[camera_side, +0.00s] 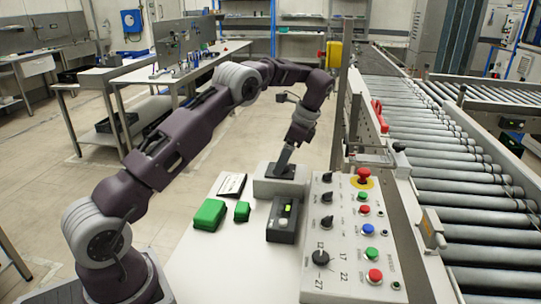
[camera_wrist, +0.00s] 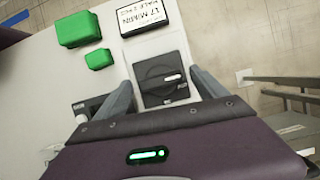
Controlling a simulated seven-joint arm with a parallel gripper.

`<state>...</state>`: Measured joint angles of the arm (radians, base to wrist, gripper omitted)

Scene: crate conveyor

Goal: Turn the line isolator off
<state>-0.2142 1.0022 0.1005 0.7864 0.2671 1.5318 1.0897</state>
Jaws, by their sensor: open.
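The line isolator appears to be the pale grey box (camera_side: 268,187) on the white bench in the side view. In the wrist view it has a dark face with a round black rotary knob (camera_wrist: 158,86), which bears a short white mark towards its right side. My gripper (camera_side: 284,165) is over this box, pointing down. In the wrist view my gripper (camera_wrist: 162,77) is open, with one grey finger on each side of the knob. I cannot tell whether the fingers touch it. The side view hides the knob behind my gripper.
A dark switch box (camera_side: 283,228) stands close in front. Two green boxes (camera_side: 209,214) (camera_side: 242,211) and a black-framed label (camera_side: 231,186) lie left. A control panel (camera_side: 338,240) with knobs, buttons and a red stop button (camera_side: 363,174) stands right, before the roller conveyor (camera_side: 450,187).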

